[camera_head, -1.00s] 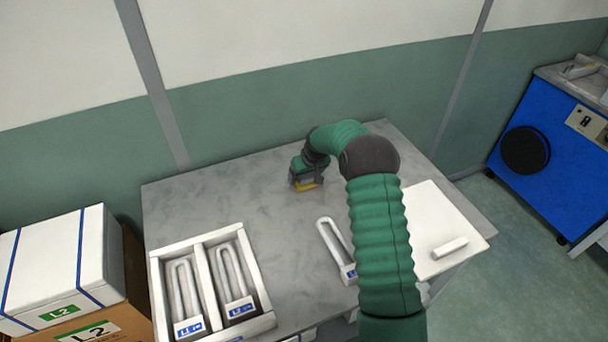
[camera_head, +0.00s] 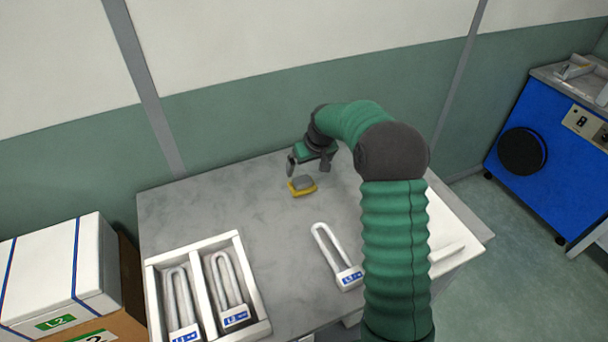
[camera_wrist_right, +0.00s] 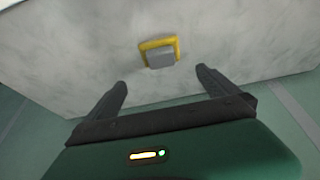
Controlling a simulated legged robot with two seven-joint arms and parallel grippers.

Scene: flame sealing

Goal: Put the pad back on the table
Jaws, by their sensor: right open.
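The pad (camera_head: 302,186), yellow with a grey top, rests on the grey table (camera_head: 240,200) toward its back edge. My right gripper (camera_head: 308,168) is open and empty above and just behind the pad, apart from it. In the right wrist view the pad (camera_wrist_right: 159,54) lies beyond the two spread fingers (camera_wrist_right: 161,82), with bare table around it. My left gripper is not in view.
A white tray (camera_head: 238,240) with two U-shaped glass tubes stands at the front left. Another labelled tube (camera_head: 334,250) lies near the middle front. A white board (camera_head: 462,226) is partly hidden behind my right arm. Boxes (camera_head: 60,275) stand at the left.

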